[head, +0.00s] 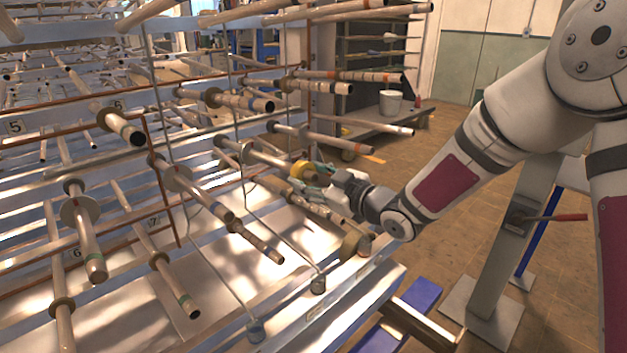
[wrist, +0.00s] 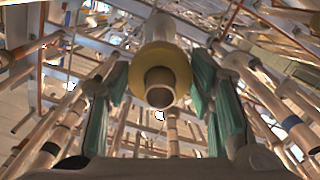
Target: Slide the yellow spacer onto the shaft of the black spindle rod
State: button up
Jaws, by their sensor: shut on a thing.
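The yellow spacer (head: 299,169) shows in the head view at my gripper's fingertips, in front of a tan rod (head: 262,157). In the wrist view the spacer (wrist: 182,66) is a yellow ring between the green finger pads. A short hollow tan tube end (wrist: 160,94) shows through its middle towards the camera; I cannot tell if this is the spacer's own neck or a rod. A pale rod (wrist: 158,28) lies in line behind the ring. My gripper (head: 313,176) is shut on the spacer; it also shows in the wrist view (wrist: 158,82). I cannot pick out a black spindle rod for sure.
Many tan rods with collars stick out of the rack, close on the left and below my gripper; one is the long rod (head: 258,242). Thin wires (head: 240,130) hang between them. A low cart with a white bucket (head: 390,102) stands behind.

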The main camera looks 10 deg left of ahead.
aim_at(293, 170)
jog(key=shift+b+x, duration=0.95)
jog(key=shift+x, duration=0.95)
jog(key=shift+b+x, duration=0.7)
jog(key=shift+x, duration=0.5)
jog(key=o, duration=1.2)
jog(key=v, duration=1.2)
